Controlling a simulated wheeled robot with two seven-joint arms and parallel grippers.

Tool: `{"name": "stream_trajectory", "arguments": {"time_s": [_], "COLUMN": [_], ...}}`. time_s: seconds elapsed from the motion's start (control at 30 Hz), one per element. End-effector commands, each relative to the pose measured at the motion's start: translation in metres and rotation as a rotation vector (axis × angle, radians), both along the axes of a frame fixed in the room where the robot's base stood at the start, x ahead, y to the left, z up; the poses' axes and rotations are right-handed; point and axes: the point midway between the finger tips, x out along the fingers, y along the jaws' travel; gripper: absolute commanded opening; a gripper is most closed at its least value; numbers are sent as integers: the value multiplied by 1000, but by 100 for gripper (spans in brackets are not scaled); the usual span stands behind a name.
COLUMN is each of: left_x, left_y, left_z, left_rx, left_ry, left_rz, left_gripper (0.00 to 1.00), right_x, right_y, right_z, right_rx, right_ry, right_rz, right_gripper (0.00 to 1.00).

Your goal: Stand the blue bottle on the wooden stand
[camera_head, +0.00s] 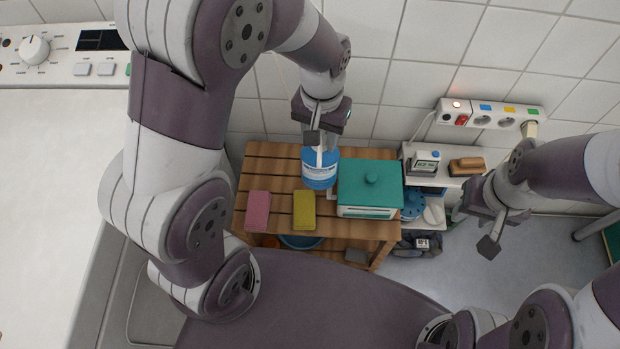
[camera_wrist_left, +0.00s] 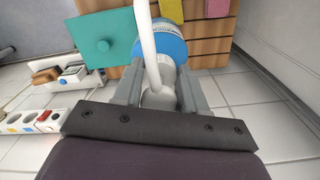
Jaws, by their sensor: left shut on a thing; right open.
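The blue bottle (camera_head: 319,170), with a pale label and a white top, is upright over the slatted wooden stand (camera_head: 270,164) in the head view. My left gripper (camera_head: 322,138) is shut on its upper part from above. In the left wrist view the bottle (camera_wrist_left: 170,48) lies beyond my left gripper (camera_wrist_left: 158,95), with its white neck between the fingers. Whether its base touches the slats I cannot tell. My right gripper (camera_head: 477,228) is open and empty, right of the stand.
A teal-lidded box (camera_head: 370,185) stands on the wooden stand, close to the bottle's right. A pink sponge (camera_head: 258,207) and a yellow sponge (camera_head: 304,210) lie at its front left. A white shelf (camera_head: 445,183) with a small clock (camera_head: 424,163) and a brush (camera_head: 466,166) is further right.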

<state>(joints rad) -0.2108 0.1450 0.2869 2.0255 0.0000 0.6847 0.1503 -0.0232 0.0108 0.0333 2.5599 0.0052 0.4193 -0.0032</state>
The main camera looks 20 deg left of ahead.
Motion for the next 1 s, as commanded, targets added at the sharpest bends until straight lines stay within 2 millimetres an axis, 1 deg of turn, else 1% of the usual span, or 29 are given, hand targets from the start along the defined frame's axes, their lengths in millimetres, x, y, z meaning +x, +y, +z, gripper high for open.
{"name": "stream_trajectory", "arguments": {"time_s": [0.13,0.23,0.47,0.7,0.83,0.97,1.0], "left_x": [2,7,28,57,67,71,71], "left_y": [1,8,37,75,88,93,93], "left_z": [-2,-8,-31,-60,-68,-73,-76], "left_rx": [0,0,0,0,0,0,0], "left_ry": [-2,-1,-1,-1,-2,-2,-2], "left_rz": [1,2,4,3,2,0,0], "left_gripper": [0,0,0,0,0,0,0], "right_x": [0,0,0,0,0,0,0], "right_y": [0,0,0,0,0,0,0], "right_z": [-2,-5,-16,-30,-33,-35,-37], "right_rx": [0,0,0,0,0,0,0], "right_ry": [0,0,0,0,0,0,0], "right_rz": [0,0,0,0,0,0,0], "right_gripper": [43,43,43,43,43,43,43]}}
